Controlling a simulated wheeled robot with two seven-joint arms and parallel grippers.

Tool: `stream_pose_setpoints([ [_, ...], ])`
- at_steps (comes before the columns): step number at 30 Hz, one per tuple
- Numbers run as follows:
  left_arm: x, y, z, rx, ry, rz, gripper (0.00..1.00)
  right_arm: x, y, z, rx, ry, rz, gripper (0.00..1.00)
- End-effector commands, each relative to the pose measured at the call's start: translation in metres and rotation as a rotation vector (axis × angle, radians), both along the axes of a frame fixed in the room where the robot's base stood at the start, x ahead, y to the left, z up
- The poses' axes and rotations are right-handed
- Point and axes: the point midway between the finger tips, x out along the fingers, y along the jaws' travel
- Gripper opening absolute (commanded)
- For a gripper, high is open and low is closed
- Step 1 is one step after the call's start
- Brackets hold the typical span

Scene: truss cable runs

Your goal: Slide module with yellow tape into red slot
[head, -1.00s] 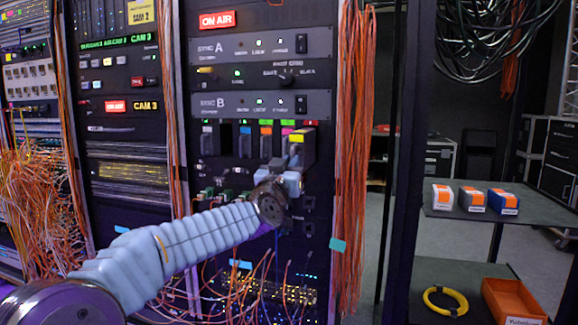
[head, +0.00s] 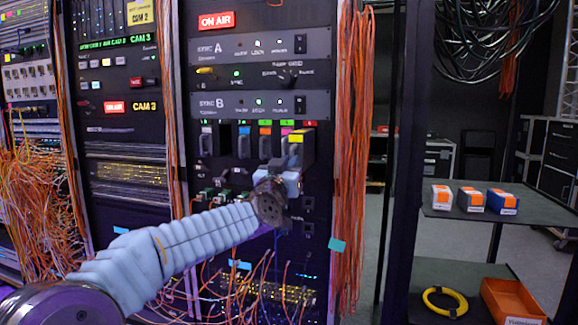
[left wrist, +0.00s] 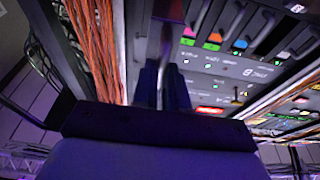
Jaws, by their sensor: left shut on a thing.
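The module with yellow tape (head: 296,137) is at the right end of a row of slots in the middle rack. Its dark body stands upright, with its grey side (head: 308,148) showing. A small red tag (head: 309,123) sits just above it, marking the red slot, whose opening is hidden behind the module. My left gripper (head: 287,180) is shut on the module's lower front. In the left wrist view its two fingers (left wrist: 162,85) have the narrow module between them. How deep the module sits in the slot cannot be told. My right gripper is not in view.
Other slots with coloured tags, such as pink (head: 287,131), lie to the left. Orange cables (head: 352,150) hang close to the right. Loose cables (head: 250,290) lie below my arm. A shelf (head: 540,222) at the right holds several small orange-topped boxes (head: 471,198).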

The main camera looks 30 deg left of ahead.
Motion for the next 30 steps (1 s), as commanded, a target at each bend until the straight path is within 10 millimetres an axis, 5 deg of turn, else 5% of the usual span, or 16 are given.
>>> stream_pose_setpoints([
  [30,0.044,0.010,0.001,0.000,-0.002,0.000,0.00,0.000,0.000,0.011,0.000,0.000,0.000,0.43],
])
